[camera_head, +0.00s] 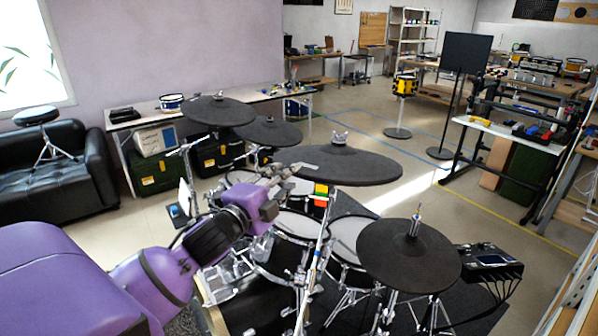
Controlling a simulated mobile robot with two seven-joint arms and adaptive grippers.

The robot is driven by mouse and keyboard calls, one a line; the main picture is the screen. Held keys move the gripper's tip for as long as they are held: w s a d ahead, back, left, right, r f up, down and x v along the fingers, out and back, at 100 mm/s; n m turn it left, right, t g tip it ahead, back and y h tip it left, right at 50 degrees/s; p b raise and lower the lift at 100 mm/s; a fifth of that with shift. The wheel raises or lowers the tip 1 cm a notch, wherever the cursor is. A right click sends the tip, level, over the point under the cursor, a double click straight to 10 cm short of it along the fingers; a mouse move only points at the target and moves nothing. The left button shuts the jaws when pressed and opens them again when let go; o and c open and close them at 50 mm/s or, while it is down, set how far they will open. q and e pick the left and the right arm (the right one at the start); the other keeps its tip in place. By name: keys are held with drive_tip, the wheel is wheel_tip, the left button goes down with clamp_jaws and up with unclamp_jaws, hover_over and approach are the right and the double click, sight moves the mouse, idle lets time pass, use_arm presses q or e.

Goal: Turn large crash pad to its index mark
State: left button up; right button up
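The large crash pad (345,167) is a wide dark grey disc in the middle of the view, on a stand with a silver wing-nut top (339,139). My purple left arm comes in from the lower left. Its grey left gripper (284,172) is at the left edge of this pad; whether its fingers touch or close on the rim is too small to tell. A small red, yellow and green block (320,194) shows just below the pad by the stand. I cannot make out an index mark. My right gripper is not in view.
Other dark pads stand close by: one at lower right (395,262), two at upper left (218,111) (268,131). Mesh drums (348,237) and chrome stands crowd below. A drum module (488,261) is at right. Open floor (400,205) lies behind the kit.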

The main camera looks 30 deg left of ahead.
use_arm(q)
drive_tip(key=shift+w, duration=2.4)
clamp_jaws()
